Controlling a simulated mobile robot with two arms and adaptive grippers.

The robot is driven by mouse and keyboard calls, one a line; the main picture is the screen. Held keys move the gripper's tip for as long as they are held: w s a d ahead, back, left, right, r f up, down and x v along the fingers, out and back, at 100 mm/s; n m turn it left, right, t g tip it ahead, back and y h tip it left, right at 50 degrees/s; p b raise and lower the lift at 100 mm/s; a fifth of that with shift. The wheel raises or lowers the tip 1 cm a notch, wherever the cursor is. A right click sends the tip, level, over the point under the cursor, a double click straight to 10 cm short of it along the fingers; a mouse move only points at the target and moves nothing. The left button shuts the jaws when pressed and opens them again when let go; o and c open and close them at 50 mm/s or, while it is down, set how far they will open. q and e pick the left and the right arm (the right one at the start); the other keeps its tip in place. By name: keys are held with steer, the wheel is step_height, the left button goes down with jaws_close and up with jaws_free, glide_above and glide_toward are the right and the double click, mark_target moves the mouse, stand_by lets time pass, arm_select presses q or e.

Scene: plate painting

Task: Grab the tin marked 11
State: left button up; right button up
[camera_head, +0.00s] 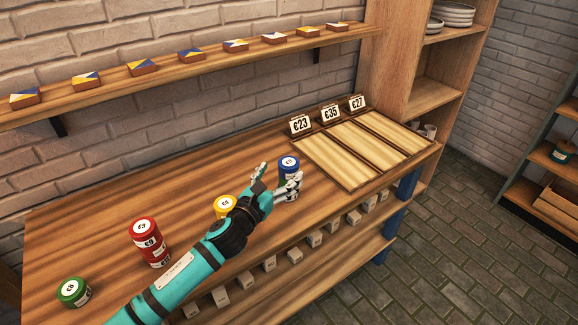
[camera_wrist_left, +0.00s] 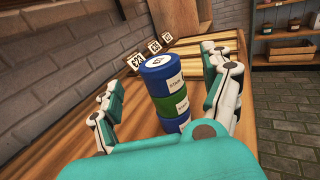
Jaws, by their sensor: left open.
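A stack of tins stands near the table's front edge, with a blue top tin (camera_head: 289,163). In the left wrist view the stack shows a blue tin (camera_wrist_left: 158,70), a green tin (camera_wrist_left: 172,104) and another blue tin below. Their label numbers are too small to read for sure, so I cannot tell which is marked 11. My left gripper (camera_head: 277,182) is open at the stack, with one finger on each side of it in the left wrist view. It holds nothing. My right gripper is not in view.
A yellow tin (camera_head: 225,204), a red stack (camera_head: 149,243) and a green tin (camera_head: 74,291) stand further left on the table (camera_head: 190,180). A slatted tray (camera_head: 335,160) with price cards lies to the right. A wall shelf (camera_head: 170,74) with painted tiles runs behind.

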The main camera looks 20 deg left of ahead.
mark_target(284, 168)
arm_select(q)
steer(key=shift+w, duration=0.25)
steer(key=shift+w+r, duration=0.1)
steer(key=shift+w, duration=0.2)
steer(key=w, duration=0.2)
steer(key=w+d, duration=0.1)
steer(key=w, duration=0.1)
steer(key=shift+w+p, duration=0.2)
steer(key=shift+p, duration=0.2)
steer(key=shift+w, duration=0.1)
steer(key=c, duration=1.4)
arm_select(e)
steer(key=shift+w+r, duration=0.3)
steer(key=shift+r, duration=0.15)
